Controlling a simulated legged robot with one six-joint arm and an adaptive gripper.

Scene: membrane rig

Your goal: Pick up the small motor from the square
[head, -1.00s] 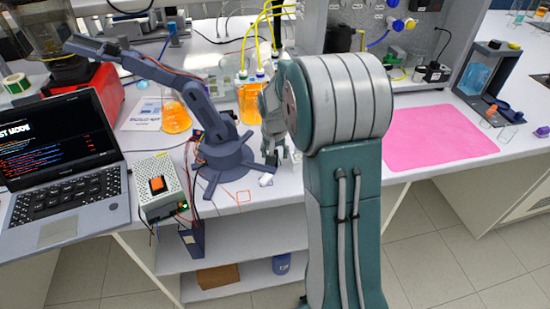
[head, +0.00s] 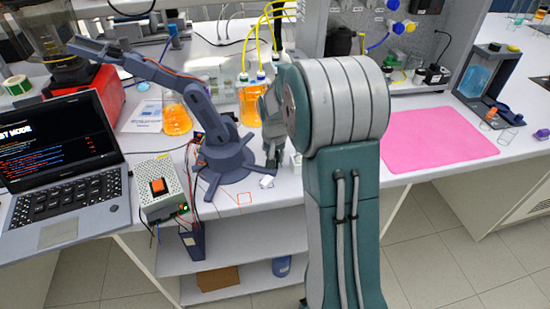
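A small square outlined in orange (head: 244,199) is drawn on the white bench near its front edge. No motor shows inside the outline. A small whitish piece (head: 267,181) lies to the right of the square, by the foot of the dark grey-blue desktop arm; it is too small to tell whether it is the motor. My gripper (head: 274,163) points down above the bench, just behind and slightly right of that piece. My own large arm link hides part of the area to its right. The fingertips are small, and I cannot tell whether they are apart or hold anything.
The desktop robot arm (head: 228,160) stands close left of my gripper. A power supply (head: 160,187) with wires and an open laptop (head: 60,150) are further left. Flasks of orange liquid (head: 252,105) stand behind. A pink mat (head: 440,138) lies clear at right.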

